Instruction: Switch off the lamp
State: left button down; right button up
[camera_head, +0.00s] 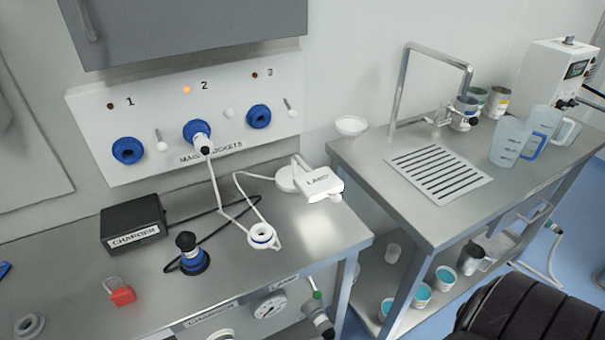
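A white cable runs from the lamp to a white ring-shaped connector (262,237) on the bench. Neither of my grippers is in view.
A charger box (132,224), a black-and-blue plug (190,255) and a red padlock (122,292) lie on the left bench. A grey cabinet (190,30) hangs above the panel. The right bench holds a tap (400,85) and jugs (510,143). A black ribbed object fills the bottom right.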

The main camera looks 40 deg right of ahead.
aim_at(335, 198)
jog(key=k+z, duration=0.15)
jog(key=z, duration=1.15)
jog(key=j+u, duration=0.35)
